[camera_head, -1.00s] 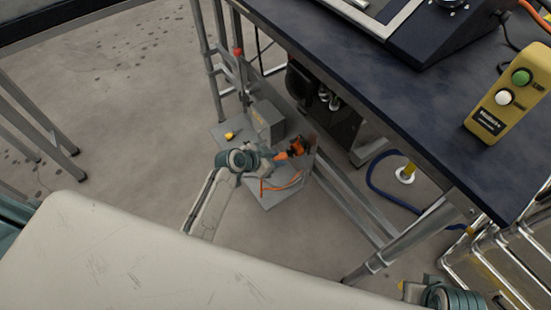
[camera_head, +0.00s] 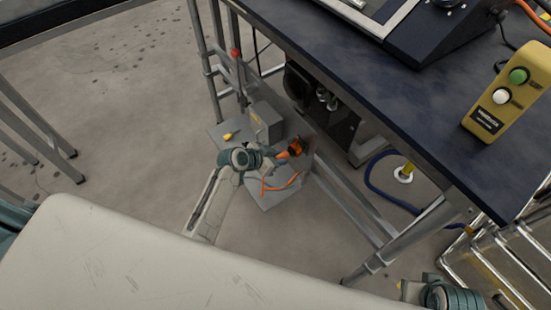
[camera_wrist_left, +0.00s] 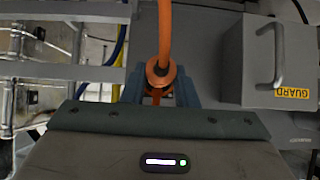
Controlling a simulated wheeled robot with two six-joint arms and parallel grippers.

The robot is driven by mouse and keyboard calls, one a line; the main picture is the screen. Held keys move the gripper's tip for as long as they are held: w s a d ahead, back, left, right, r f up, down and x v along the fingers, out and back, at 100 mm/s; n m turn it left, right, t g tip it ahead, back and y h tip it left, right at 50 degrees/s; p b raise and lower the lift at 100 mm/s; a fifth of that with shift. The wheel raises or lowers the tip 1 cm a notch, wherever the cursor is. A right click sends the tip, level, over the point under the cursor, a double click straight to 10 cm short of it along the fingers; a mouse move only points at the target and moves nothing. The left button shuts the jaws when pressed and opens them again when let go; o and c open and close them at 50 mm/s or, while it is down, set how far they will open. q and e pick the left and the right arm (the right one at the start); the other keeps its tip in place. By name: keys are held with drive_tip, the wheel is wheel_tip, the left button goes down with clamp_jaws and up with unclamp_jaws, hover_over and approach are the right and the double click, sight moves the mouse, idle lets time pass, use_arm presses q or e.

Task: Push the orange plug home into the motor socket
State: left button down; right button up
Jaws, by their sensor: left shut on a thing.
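The orange plug (camera_wrist_left: 160,74) is between the fingers of my left gripper (camera_wrist_left: 160,88) in the left wrist view, with its orange cable (camera_wrist_left: 164,30) running up out of frame. In the head view the left gripper (camera_head: 283,156) is shut on the plug (camera_head: 295,148), over the grey plate under the dark table. The cable (camera_head: 280,185) hangs in a loop below it. The motor socket cannot be made out; the gripper and plug hide what lies ahead. At the bottom right of the head view part of my right arm shows, but its fingers do not.
A grey guard box (camera_head: 266,120) with a handle stands beside the plug; its GUARD label (camera_wrist_left: 291,93) faces the wrist camera. A red-knobbed lever (camera_head: 236,53), a small yellow item (camera_head: 230,135), table legs and a blue hose (camera_head: 372,180) are nearby. Open floor lies left.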

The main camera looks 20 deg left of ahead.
use_arm(q)
drive_tip(key=shift+w+d, duration=0.35)
drive_tip(key=shift+w, duration=0.1)
drive_tip(key=shift+w, duration=0.1)
drive_tip(key=c, duration=1.1)
unclamp_jaws()
drive_tip(key=shift+d, duration=0.1)
drive_tip(key=shift+o, duration=0.2)
